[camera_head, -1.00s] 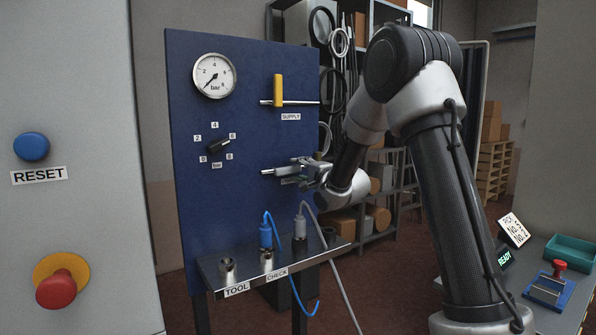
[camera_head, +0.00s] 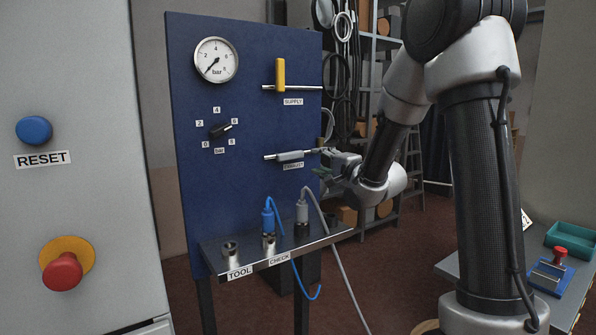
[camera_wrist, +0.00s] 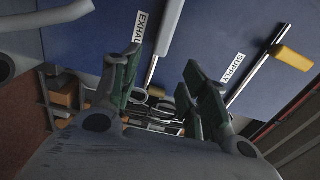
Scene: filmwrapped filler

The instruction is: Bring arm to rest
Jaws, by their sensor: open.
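My gripper (camera_head: 330,170) is open and empty. It is just right of the grey exhaust handle (camera_head: 290,156) on the blue panel (camera_head: 240,240), and the handle lies level along its pipe. In the wrist view my gripper's fingers (camera_wrist: 160,90) stand apart with nothing between them. The grey handle also shows at the top of that view (camera_wrist: 168,25), beyond the fingers. My arm reaches down from the upper right.
The yellow supply handle (camera_head: 280,74) stands upright across its pipe. A gauge (camera_head: 216,59) and a selector knob (camera_head: 220,131) are on the panel. A shelf (camera_head: 322,240) below holds blue (camera_head: 268,222) and grey (camera_head: 302,210) hose plugs. Reset (camera_head: 33,131) and red (camera_head: 62,271) buttons are left.

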